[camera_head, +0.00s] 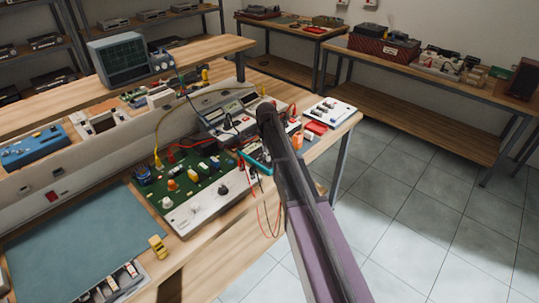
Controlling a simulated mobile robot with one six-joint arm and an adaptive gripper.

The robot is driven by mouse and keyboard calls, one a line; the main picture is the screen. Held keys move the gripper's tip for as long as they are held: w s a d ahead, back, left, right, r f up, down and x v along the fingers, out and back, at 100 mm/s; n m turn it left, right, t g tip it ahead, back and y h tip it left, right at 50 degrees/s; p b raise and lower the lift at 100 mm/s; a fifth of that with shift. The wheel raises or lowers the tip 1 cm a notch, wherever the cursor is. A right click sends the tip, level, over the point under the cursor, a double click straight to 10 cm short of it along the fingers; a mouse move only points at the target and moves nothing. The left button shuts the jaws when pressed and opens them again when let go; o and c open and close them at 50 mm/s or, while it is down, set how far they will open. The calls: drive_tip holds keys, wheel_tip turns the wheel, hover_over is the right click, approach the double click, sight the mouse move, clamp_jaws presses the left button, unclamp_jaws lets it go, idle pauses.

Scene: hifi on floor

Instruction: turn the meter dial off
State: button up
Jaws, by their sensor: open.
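A handheld meter with a teal case (256,160) lies on the wooden workbench, just right of a green circuit board. My arm crosses in front of it and covers its right part. Its dial is too small and too covered for its setting to be read. Red and dark leads hang from near the meter over the bench's front edge. My arm rises from the bottom of the picture to a dark rounded joint above and right of the meter. My gripper's fingers cannot be made out; they seem hidden behind the arm.
The green circuit board (188,181) with knobs and a grey bench instrument (225,112) stand close to the meter. A blue-grey mat (82,243) lies at left, with a small yellow object (157,246) beside it. An oscilloscope (120,59) stands on the upper shelf. Tiled floor is clear at right.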

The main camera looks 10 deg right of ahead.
clamp_jaws()
drive_tip(key=shift+d, duration=0.4)
drive_tip(key=shift+a, duration=0.45)
